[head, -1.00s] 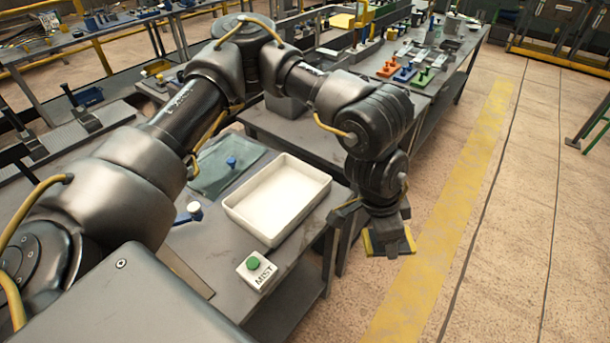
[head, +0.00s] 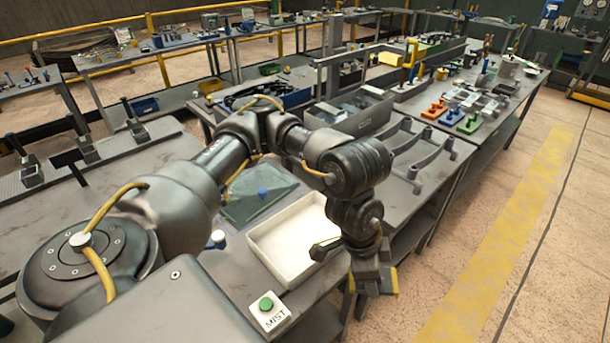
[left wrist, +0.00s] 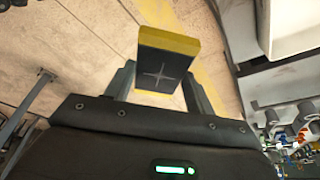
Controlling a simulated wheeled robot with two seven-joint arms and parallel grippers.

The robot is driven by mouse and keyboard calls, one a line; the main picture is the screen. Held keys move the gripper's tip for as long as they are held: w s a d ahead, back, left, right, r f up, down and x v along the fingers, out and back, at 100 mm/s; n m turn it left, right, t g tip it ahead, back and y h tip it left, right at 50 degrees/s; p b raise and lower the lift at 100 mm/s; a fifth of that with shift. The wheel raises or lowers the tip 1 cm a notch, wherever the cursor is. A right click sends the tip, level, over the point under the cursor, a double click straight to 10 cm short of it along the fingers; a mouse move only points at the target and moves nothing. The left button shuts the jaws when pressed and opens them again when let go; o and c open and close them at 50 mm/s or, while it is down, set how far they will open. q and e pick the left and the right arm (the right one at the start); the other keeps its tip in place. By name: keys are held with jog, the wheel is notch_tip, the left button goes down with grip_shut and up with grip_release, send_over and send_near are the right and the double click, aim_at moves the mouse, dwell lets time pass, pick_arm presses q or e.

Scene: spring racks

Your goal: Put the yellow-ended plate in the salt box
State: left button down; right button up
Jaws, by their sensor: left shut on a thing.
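My left gripper (left wrist: 163,80) is shut on the yellow-ended plate (left wrist: 165,62), a small dark block with a pale cross mark and a yellow edge. In the head view the plate's yellow end (head: 393,281) shows below the left gripper (head: 374,277), just right of the bench edge and over the floor. The open white box (head: 258,245), which I take for the salt box, stands on the bench to the left of the gripper. Its visible inside is empty. It also shows at the upper right of the left wrist view (left wrist: 292,28). My right gripper is not in view.
A MIST block (head: 270,311) with a green button stands in front of the white box. A greenish sheet with a blue knob (head: 262,193) lies behind it. A grey rack (head: 415,160) and colored fixtures (head: 450,117) stand farther back. The floor on the right is clear.

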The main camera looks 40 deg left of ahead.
pick_arm(q)
jog(key=s+a+p, duration=0.1)
jog(key=s+a, duration=0.3)
jog(key=a, duration=0.7)
jog(key=s+a+p, duration=0.1)
jog(key=s+a, duration=0.3)
jog(key=a, duration=0.7)
jog(key=p, duration=0.2)
send_near(306, 240)
jog(key=shift+d+f+n, duration=0.3)
jog(key=shift+d+f, duration=0.5)
jog(key=shift+d, duration=0.1)
jog(key=shift+w+a+f, duration=0.1)
jog(key=shift+w+f, duration=0.3)
jog(key=shift+f, duration=0.15)
notch_tip(306, 240, down, 3)
jog(key=shift+r+p, duration=0.15)
jog(key=shift+p, duration=0.45)
jog(key=shift+f, duration=0.35)
